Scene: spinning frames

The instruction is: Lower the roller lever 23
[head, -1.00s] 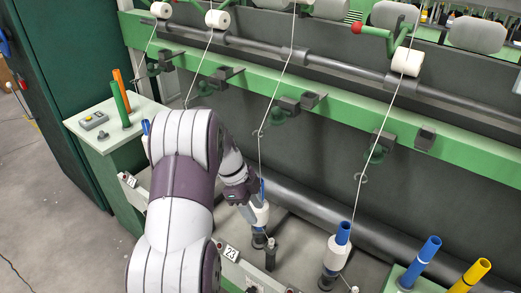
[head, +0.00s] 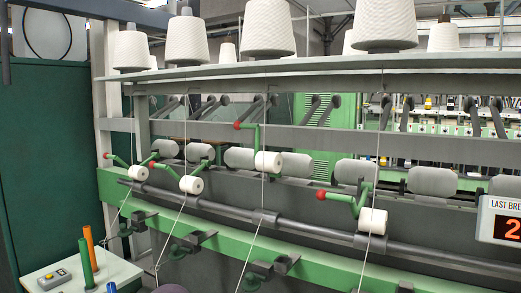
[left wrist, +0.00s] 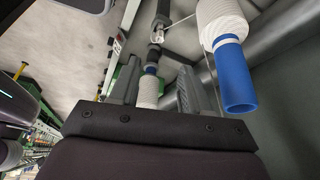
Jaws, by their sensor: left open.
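The roller levers are green arms with red knobs and white rollers. The third from the left (head: 250,139) is raised, its red knob higher than the others, its white roller (head: 268,162) beside a thread. The neighbouring levers (head: 170,172) and (head: 341,196) sit lower. No number is readable on any lever now. My left gripper (left wrist: 158,90) shows in the left wrist view, open, fingers apart. A white bobbin with a blue top (left wrist: 150,88) appears between the fingers, beyond them; contact cannot be told. The left gripper is outside the head view. My right gripper is not seen.
A green rail (head: 220,243) with dark thread guides and a long dark bar (head: 225,208) run below the levers. White cones (head: 265,35) stand on the shelf above. A larger blue-tipped bobbin (left wrist: 235,80) is right of the left gripper. A display (head: 503,220) is at right.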

